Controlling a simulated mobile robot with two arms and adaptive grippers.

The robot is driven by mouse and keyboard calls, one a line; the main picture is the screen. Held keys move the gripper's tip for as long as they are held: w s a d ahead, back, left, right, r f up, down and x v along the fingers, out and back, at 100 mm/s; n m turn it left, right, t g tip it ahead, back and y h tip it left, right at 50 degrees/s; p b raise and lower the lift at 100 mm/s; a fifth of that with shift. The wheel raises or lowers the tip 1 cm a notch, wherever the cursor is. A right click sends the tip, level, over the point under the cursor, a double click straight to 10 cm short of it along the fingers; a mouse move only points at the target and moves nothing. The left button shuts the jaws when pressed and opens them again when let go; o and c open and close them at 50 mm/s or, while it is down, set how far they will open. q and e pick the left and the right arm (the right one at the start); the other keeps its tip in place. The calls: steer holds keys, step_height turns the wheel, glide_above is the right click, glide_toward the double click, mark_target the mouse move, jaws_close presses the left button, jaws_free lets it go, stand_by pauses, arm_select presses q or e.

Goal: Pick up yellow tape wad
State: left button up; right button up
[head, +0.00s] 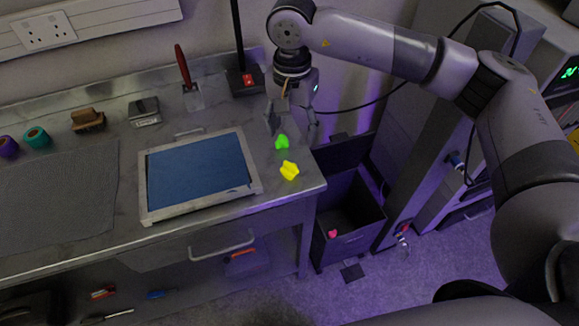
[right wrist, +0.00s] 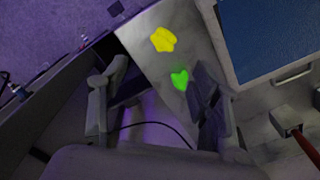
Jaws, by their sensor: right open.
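The yellow tape wad (head: 289,171) lies on the metal bench near its right front corner. It also shows in the right wrist view (right wrist: 164,40), apart from my fingers. A green wad (head: 281,142) lies just behind it, closer to my right gripper. The green wad shows between and beyond the fingers in the right wrist view (right wrist: 180,79). My right gripper (head: 291,126) points down over the bench's right edge, behind both wads. Its fingers are spread and hold nothing, as the right wrist view (right wrist: 155,95) shows. My left gripper is not in view.
A framed blue screen (head: 198,172) lies left of the wads. An open dark bin (head: 350,212) with a pink wad (head: 332,234) inside stands right of the bench. A red-handled scraper (head: 186,76), a small scale (head: 144,110) and a brush (head: 88,120) are along the back.

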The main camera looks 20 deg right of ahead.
steer(key=p, duration=0.2)
glide_above(289, 167)
steer(key=f, duration=0.8)
steer(key=shift+s+d+f, duration=0.15)
steer(key=shift+d+f, duration=0.1)
steer(key=shift+f, duration=0.05)
steer(key=shift+a+f+p, duration=0.1)
steer(key=shift+f+p, duration=0.45)
steer(key=shift+p, duration=0.15)
steer(key=f+p, duration=0.1)
steer(key=f, duration=0.2)
steer(key=shift+a+f+p, duration=0.2)
steer(key=shift+f+p, duration=0.1)
steer(key=shift+p, duration=0.05)
steer(key=shift+w+f, duration=0.2)
steer(key=shift+f, duration=0.2)
steer(key=shift+c, duration=0.2)
steer(key=c, duration=0.9)
steer(key=shift+r, duration=0.1)
